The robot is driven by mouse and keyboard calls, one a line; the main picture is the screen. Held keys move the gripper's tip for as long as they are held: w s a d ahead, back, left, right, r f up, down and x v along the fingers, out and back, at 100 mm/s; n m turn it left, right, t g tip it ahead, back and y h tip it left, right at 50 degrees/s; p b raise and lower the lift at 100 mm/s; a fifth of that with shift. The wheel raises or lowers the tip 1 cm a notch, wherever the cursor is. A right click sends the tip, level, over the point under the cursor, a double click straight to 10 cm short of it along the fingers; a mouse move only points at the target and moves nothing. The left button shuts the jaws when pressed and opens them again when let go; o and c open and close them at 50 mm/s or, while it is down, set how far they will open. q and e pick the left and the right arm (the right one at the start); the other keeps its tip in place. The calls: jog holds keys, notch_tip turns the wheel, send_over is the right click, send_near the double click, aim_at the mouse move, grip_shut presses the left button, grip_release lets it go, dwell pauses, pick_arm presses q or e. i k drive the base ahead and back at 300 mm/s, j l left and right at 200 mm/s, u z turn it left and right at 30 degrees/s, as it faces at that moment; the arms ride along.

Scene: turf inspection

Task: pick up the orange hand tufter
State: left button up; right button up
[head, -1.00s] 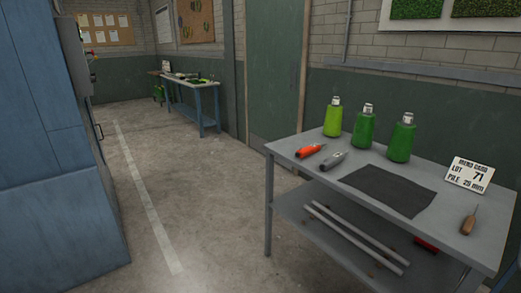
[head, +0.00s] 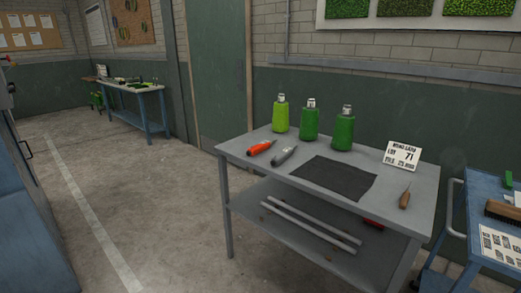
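The orange hand tufter (head: 261,148) lies near the left end of the grey table (head: 400,221) in the head view. It lies flat, beside a similar grey tool (head: 284,156) to its right, with a small gap between them. Nothing covers it. Neither of my grippers shows in the head view.
A dark mat (head: 333,178), a lot card (head: 402,155) and a wooden-handled awl (head: 405,199) are on the table. A blue cart (head: 486,219) stands at the right. The floor (head: 140,195) left of the table is clear.

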aim_at(255, 150)
jog(key=i+j+z, duration=0.4)
jog(key=i+j, duration=0.2)
jog(key=i+j+z, duration=0.45)
jog(key=i+j, duration=0.3)
jog(key=i+j+z, duration=0.2)
jog(key=j, duration=0.35)
jog(key=i+j+z, duration=0.2)
jog(key=j, duration=0.3)
jog(key=i+l, duration=0.05)
